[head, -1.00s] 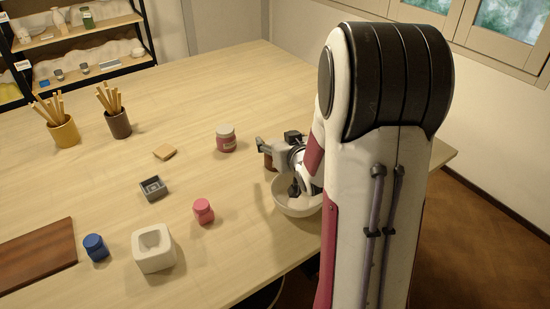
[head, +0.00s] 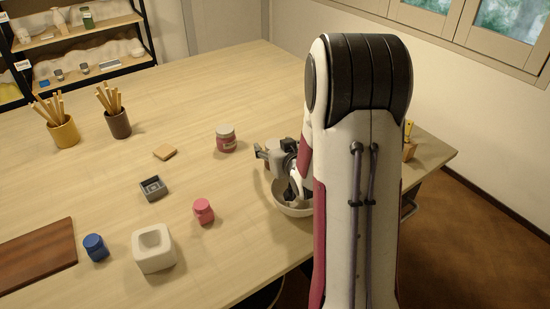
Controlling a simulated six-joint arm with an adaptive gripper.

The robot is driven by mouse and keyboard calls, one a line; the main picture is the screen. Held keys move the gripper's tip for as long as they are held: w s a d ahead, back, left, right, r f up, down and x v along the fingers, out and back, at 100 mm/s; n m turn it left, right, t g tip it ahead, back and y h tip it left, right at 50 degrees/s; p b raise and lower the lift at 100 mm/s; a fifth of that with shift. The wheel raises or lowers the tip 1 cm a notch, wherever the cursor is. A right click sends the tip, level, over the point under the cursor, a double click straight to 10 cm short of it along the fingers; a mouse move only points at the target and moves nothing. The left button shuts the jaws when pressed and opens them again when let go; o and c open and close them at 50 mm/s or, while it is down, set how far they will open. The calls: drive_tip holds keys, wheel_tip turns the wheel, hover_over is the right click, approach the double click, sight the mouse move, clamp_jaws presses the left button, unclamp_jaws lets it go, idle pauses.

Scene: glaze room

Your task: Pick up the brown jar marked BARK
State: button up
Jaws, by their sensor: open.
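My gripper (head: 262,153) is low over the right part of the table, beside the far rim of a white bowl (head: 292,209). Its fingers point left and it is open. The brown jar cannot be made out clearly now; my gripper and wrist cover the spot where a brown shape showed earlier. No BARK marking is readable. I cannot tell whether the fingers are around the jar or beside it.
A small pink jar (head: 203,211), white block (head: 153,249), blue jar (head: 95,247) and grey tray (head: 153,188) are nearer left. A wooden holder (head: 409,150) stands right of my arm.

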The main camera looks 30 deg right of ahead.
drive_tip(key=shift+c, duration=0.3)
drive_tip(key=c, duration=1.5)
drive_tip(key=shift+r, duration=0.15)
drive_tip(key=shift+r, duration=4.9)
